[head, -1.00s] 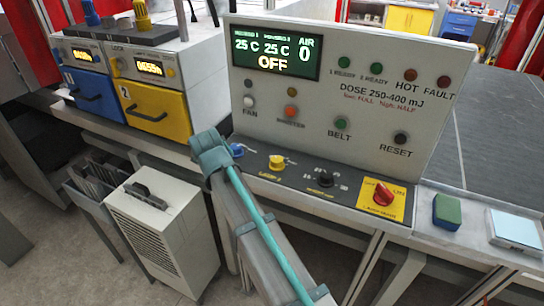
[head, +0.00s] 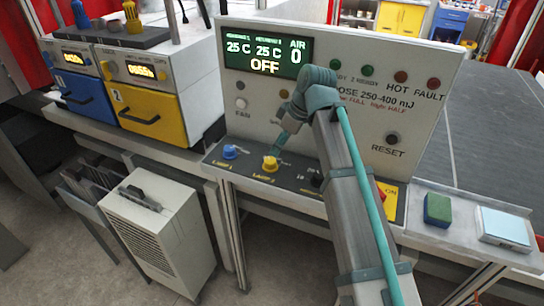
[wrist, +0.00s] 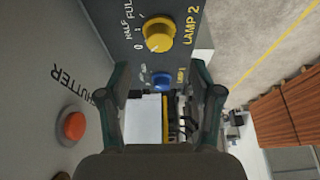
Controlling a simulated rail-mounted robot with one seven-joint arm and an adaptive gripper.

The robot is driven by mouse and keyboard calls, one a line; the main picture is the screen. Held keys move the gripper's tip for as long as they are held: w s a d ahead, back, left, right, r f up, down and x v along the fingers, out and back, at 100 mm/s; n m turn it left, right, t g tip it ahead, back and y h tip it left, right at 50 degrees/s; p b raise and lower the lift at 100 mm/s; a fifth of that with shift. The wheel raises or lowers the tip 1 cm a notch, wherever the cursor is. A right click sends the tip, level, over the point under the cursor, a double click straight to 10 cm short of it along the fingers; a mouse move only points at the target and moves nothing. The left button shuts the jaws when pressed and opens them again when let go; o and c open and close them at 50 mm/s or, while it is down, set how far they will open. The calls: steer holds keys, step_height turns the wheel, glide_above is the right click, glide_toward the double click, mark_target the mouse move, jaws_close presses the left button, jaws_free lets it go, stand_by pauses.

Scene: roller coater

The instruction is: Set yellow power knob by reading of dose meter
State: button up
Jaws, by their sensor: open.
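The yellow knob (head: 270,163), labelled LAMP 2, sits on the console's sloped front strip. In the wrist view the yellow knob (wrist: 158,35) shows beyond the fingertips, beside marks 0, HALF and FULL; its setting is unclear. My gripper (head: 281,142) is just above and behind it in the head view, apart from it. In the wrist view my gripper (wrist: 160,82) is open with nothing between its fingers. No thing is clearly labelled a dose meter; a white device with a pale blue face (head: 505,226) lies at the right. The panel prints DOSE 250-400 mJ, low FULL, high HALF.
The blue LAMP 1 knob (head: 229,152) is beside the yellow one. The display (head: 266,53) reads OFF. A green-blue block (head: 437,209) and two lit-display units (head: 140,70) flank the console.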

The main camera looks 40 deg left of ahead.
mark_target(270, 160)
steer(key=p+x, duration=0.1)
steer(key=x, duration=0.6)
steer(key=shift+a+f+p, duration=0.1)
steer(key=shift+f+p, duration=0.1)
steer(key=shift+p, duration=0.15)
steer(key=c, duration=1.1)
steer(key=shift+c, duration=0.2)
